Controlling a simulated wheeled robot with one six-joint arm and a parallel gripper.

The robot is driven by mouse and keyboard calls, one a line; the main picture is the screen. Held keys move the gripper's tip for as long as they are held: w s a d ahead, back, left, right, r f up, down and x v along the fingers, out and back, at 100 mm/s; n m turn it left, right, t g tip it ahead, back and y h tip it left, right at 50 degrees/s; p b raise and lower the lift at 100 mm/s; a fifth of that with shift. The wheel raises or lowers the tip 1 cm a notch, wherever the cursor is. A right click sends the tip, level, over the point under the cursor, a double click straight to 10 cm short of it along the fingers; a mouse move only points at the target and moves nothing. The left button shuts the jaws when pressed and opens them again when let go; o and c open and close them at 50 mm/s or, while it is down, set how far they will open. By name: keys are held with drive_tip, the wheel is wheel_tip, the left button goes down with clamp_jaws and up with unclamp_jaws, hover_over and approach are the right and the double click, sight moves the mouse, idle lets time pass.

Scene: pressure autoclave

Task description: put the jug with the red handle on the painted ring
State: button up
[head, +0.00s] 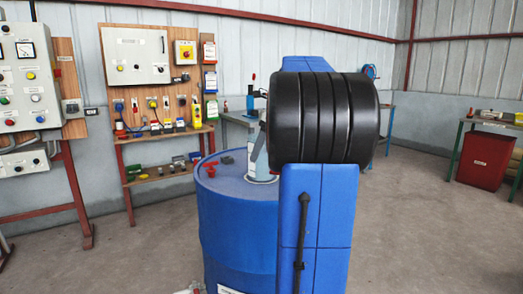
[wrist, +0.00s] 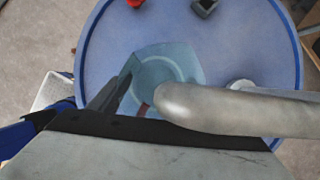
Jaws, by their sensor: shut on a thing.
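A translucent pale-blue jug (wrist: 175,62) is at my gripper (wrist: 140,97) over the blue drum (wrist: 270,40). A small red part, likely its handle (wrist: 146,107), shows between the fingers, and my gripper is shut on it. In the head view the jug (head: 263,165) is at the drum (head: 235,225), partly hidden behind my arm. A pale curved mark shows at its foot; I cannot tell whether it is the painted ring, nor whether the jug touches the drum top. In the wrist view a circle shows through the jug, perhaps its base.
A red item (head: 210,170) and a dark grey block (head: 227,160) lie on the drum's left part. A white round thing (wrist: 240,85) is partly covered by a grey rounded shape in the wrist view.

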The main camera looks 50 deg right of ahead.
drive_tip(key=shift+f, duration=0.1)
drive_tip(key=o, duration=1.1)
drive_tip(key=v, duration=1.2)
